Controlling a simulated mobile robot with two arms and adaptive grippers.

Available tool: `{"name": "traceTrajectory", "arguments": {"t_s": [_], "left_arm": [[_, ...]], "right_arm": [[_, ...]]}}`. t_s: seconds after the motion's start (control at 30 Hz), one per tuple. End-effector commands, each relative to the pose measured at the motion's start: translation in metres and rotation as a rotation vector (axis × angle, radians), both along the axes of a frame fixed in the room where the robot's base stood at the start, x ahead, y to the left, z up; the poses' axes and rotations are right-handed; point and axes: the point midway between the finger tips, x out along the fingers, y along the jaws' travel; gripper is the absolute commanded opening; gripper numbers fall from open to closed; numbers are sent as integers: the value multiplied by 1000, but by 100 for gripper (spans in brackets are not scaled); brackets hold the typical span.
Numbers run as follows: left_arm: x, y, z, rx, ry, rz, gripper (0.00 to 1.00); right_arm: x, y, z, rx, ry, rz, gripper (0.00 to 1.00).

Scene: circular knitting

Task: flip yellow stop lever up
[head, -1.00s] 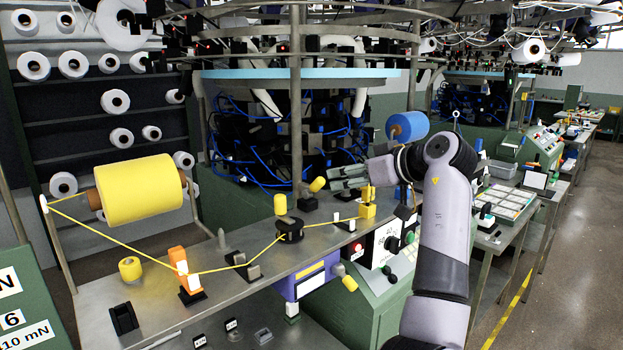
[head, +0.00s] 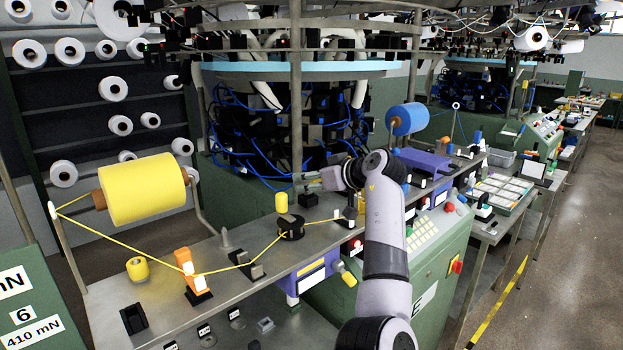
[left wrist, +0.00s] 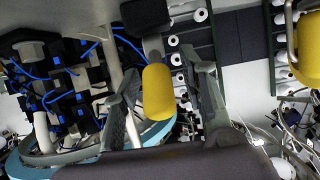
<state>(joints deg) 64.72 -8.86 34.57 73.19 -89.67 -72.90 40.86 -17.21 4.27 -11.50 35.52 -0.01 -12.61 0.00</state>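A yellow lever knob (left wrist: 158,92) on a grey stem shows in the left wrist view, joined to a black base (left wrist: 146,15). It lies between the two dark fingers of my left gripper (left wrist: 161,68), which are spread, with a visible gap on the right side. My right gripper is not in view.
A large yellow yarn cone (head: 143,190) feeds a strand through an orange-and-white guide (head: 192,275) and a black disc (head: 291,228). Another yellow knob (head: 348,278) juts from a purple-sided box (head: 308,277). A blue cone (head: 408,118) stands right of the arm.

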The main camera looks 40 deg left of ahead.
Motion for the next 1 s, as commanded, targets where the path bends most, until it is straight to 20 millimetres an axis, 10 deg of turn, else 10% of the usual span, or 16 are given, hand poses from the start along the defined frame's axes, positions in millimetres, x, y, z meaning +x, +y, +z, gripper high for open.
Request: {"name": "traceTrajectory", "arguments": {"t_s": [0.6, 1.0], "left_arm": [[0, -1, 0, 0, 0, -1, 0], [0, -1, 1, 0, -2, -1, 0]], "right_arm": [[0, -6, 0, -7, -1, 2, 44], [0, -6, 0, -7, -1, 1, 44]]}}
